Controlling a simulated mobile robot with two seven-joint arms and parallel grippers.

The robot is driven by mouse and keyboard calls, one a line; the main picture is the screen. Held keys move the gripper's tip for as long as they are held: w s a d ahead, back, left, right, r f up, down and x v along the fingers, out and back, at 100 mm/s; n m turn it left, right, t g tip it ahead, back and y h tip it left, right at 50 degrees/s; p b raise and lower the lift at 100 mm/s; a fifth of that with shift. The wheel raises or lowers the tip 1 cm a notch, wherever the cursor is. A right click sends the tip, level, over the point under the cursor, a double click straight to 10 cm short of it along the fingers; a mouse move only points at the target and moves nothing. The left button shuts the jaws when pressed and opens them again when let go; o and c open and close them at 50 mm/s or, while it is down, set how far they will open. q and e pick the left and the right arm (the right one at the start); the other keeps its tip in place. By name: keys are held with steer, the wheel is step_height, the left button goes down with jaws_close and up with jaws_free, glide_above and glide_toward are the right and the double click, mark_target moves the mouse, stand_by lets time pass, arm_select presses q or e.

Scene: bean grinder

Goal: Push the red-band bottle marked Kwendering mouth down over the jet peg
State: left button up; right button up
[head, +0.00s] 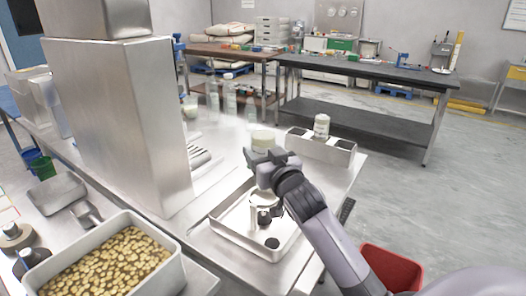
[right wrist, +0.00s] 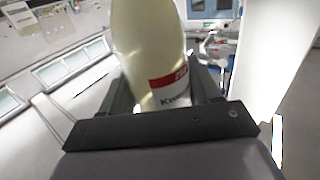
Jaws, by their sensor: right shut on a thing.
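My right gripper (head: 268,160) is shut on a pale bottle (head: 262,138), held above the steel tray (head: 224,228). In the right wrist view, the bottle (right wrist: 150,45) has a red band and lettering starting "Kw", with the rest cut off by the gripper. The bottle stands out above the jaws in the head view; its mouth cannot be made out. Below the gripper, a pale round piece and dark discs (head: 272,242) show in the tray. I cannot tell which part is the jet peg, as my gripper and wrist cover some of this area. My left gripper is out of view.
A small bottle (head: 321,125) stands on a metal box (head: 330,151) behind the tray. Tall clear bottles (head: 230,102) stand farther back. A big steel housing (head: 120,120) rises at left, and a bin of brown pieces (head: 105,268) is at front left. A red bin (head: 392,268) is below right.

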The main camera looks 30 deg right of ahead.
steer(key=shift+f, duration=0.15)
stand_by(0.4)
steer(key=shift+f+b, duration=0.7)
steer(key=shift+f, duration=0.2)
steer(key=shift+f, duration=0.35)
steer(key=shift+f+b, duration=0.8)
steer(key=shift+f, duration=0.1)
steer(key=shift+f, duration=0.15)
stand_by(0.3)
steer(key=shift+f+b, duration=0.7)
steer(key=shift+f, duration=0.35)
steer(key=shift+f+b, duration=0.75)
steer(key=shift+f, duration=0.4)
steer(key=shift+p, duration=0.3)
